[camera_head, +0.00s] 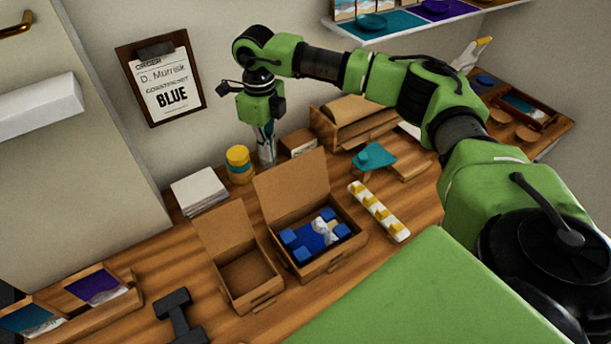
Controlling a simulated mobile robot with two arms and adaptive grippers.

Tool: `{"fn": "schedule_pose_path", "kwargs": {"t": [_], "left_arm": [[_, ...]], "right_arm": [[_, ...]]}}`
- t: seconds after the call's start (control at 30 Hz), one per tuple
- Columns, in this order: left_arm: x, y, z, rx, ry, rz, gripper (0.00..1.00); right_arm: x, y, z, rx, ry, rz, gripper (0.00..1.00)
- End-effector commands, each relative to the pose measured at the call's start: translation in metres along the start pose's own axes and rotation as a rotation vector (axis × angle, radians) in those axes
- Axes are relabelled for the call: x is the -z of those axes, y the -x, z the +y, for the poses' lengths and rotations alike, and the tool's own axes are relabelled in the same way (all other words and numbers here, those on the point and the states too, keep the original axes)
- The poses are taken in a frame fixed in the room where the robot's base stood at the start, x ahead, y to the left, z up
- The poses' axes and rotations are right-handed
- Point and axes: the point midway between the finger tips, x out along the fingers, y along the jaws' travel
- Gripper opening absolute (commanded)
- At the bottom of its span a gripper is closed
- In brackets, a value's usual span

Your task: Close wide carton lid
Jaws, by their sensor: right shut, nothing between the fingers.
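The wide carton (327,263) stands on the bench in the middle, with its brown lid (291,188) raised at the back. Inside are blue blocks (297,252) around a dark blue piece with a crumpled white thing (323,229) on it. My right gripper (267,156) is shut and empty, pointing down behind the raised lid near the wall. It appears apart from the lid. My left gripper is not in view.
A narrower open, empty carton (247,277) stands left of the wide one. A yellow-topped jar (239,160) and white stack (199,190) are behind it. A white strip with yellow pieces (379,211) lies right. A dark object (177,315) lies in front.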

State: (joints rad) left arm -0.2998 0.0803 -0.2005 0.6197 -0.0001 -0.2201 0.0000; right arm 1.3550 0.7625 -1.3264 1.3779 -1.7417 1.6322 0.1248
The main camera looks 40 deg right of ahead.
Motion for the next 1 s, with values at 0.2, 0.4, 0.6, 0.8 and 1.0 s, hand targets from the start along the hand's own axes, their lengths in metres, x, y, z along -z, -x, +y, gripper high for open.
{"fn": "schedule_pose_path", "kwargs": {"t": [0.2,0.4,0.6,0.8,1.0], "left_arm": [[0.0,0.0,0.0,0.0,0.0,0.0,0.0],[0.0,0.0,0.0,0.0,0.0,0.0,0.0],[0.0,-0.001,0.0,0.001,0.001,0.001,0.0],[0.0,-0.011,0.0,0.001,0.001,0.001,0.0],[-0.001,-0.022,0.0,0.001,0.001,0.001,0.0]], "right_arm": [[0.0,0.0,0.0,0.0,0.0,0.0,0.0],[0.0,0.0,0.0,0.0,0.0,0.0,0.0],[0.0,-0.001,0.0,0.0,0.0,0.0,0.0],[0.0,-0.014,0.0,0.0,0.0,0.001,0.0],[0.0,-0.031,0.0,0.0,0.0,0.001,0.0]]}}
